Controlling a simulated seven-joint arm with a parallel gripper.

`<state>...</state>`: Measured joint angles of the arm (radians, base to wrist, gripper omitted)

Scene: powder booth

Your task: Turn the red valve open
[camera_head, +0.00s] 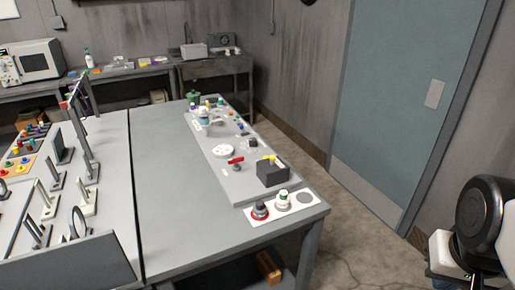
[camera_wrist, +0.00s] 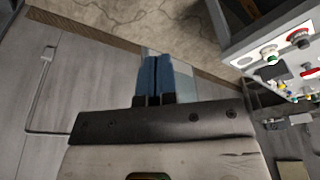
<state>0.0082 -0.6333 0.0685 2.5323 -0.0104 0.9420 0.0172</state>
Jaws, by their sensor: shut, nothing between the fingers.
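The red valve (camera_head: 236,161) is a small red lever handle on a raised grey panel (camera_head: 205,150) on the table in the head view. In the wrist view the red valve (camera_wrist: 310,73) shows at the right edge, tilted by the camera angle. My gripper (camera_wrist: 168,62) shows two blue fingers pressed together with nothing between them. It is well apart from the valve and points toward the floor and wall area. I cannot make out the fingers in the head view.
Near the valve are a black box (camera_head: 272,172), a white round dial (camera_head: 223,151), and a red-ringed knob (camera_head: 260,211) beside a white-topped knob (camera_head: 283,201). Racks with upright posts stand at the left. The table middle (camera_head: 165,180) is clear. A blue door (camera_head: 405,95) is at the right.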

